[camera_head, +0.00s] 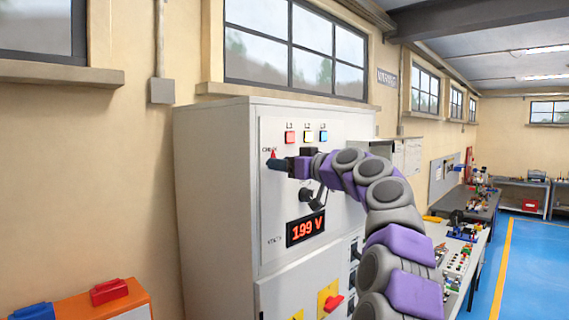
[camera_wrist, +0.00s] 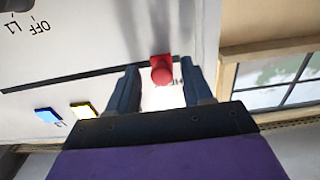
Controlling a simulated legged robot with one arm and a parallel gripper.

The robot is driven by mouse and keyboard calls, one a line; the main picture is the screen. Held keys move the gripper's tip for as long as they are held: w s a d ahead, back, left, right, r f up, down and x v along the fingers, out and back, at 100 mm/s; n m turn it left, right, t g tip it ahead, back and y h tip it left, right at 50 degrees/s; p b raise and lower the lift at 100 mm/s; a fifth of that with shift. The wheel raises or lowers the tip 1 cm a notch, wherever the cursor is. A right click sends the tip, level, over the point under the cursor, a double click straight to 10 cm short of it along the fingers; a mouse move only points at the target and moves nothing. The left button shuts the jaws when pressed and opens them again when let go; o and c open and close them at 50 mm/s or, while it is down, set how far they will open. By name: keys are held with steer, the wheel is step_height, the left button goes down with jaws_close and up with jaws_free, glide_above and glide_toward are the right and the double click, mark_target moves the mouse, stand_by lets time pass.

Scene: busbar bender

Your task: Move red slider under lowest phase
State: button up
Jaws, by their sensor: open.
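The red slider (camera_wrist: 162,70) is a small red knob at the end of a dark slot (camera_wrist: 70,80) in the white panel. In the wrist view it sits between the two fingertips of my gripper (camera_wrist: 160,66), with a gap visible on each side. My gripper is open around it. In the head view my gripper (camera_head: 277,164) is at the panel's upper left, and only the red tip of the slider (camera_head: 273,154) shows above it. The display (camera_head: 306,228) reads 199 V.
Red L1 (camera_head: 290,137), pale L2 (camera_head: 308,136) and blue L3 (camera_head: 323,136) indicators line the top of the white cabinet (camera_head: 215,200). A red-and-yellow switch (camera_head: 330,300) is lower down. An orange box (camera_head: 95,302) stands at left, benches at right.

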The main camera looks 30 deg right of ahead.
steer(key=shift+c, duration=0.2)
jaws_close()
stand_by(0.4)
